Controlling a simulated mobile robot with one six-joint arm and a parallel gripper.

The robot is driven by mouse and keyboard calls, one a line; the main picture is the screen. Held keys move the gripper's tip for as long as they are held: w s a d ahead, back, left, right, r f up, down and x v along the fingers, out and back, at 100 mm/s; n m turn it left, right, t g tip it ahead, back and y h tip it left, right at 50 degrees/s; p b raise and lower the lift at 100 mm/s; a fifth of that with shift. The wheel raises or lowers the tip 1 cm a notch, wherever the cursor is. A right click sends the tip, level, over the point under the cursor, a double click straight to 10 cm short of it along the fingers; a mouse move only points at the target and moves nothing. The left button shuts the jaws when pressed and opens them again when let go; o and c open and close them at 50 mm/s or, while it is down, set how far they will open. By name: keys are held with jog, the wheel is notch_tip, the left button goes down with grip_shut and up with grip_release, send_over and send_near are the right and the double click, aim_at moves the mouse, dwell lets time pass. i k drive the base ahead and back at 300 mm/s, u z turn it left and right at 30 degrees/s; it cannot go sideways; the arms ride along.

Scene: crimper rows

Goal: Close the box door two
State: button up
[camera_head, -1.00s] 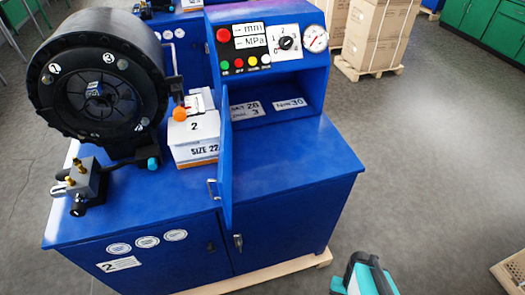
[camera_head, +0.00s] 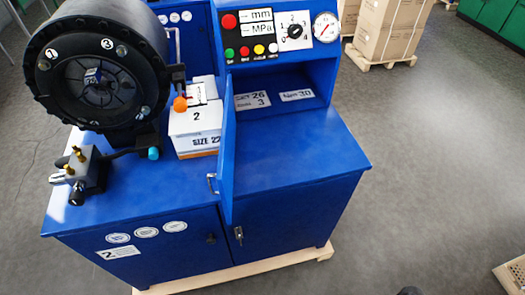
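The blue crimper marked with a 2 (camera_head: 75,215) fills the left and middle of the head view. Under its control panel is an open recess, or box (camera_head: 300,75), with two label plates inside. Its blue door (camera_head: 228,155) stands open at the recess's left edge, seen nearly edge-on and pointing toward me. A small metal handle (camera_head: 211,183) sits on the door's left side. My gripper cannot be made out; only a small dark piece, perhaps of my arm, shows at the bottom edge.
A white carton (camera_head: 195,130) marked 2 stands left of the door. The round black crimping head (camera_head: 95,70) is at left. Lower cabinet doors (camera_head: 280,220) are shut. A wooden pallet lies beneath. Cartons (camera_head: 390,25) stand at the back right.

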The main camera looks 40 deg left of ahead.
aim_at(224, 176)
jog(key=z, duration=0.85)
jog(key=k, duration=1.05)
jog(key=u, duration=1.8)
